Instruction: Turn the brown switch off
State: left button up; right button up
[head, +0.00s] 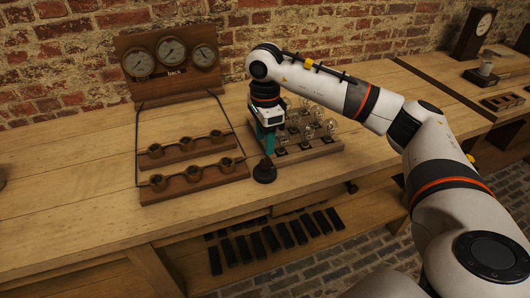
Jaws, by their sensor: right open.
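A dark round switch-like piece (264,173) with a raised knob stands on the bench, at the front left corner of the lamp board. It looks near black, and I cannot tell its on or off position. No other clearly brown switch shows. My right gripper (266,146) points down with teal fingers just above and behind this piece. It is open, with nothing seen between the fingers; the gap to the knob is small, and contact cannot be told. My left gripper is out of view.
The lamp board (318,151) with several glass bulbs stands just right of my gripper. Wooden racks (205,180) with brass cups lie to the left, wired to a gauge panel (170,88). A clock (474,35) stands far right. The front left bench is clear.

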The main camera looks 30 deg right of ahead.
notch_tip(320, 180, up, 5)
jog(key=shift+r, duration=0.1)
dwell(0.6)
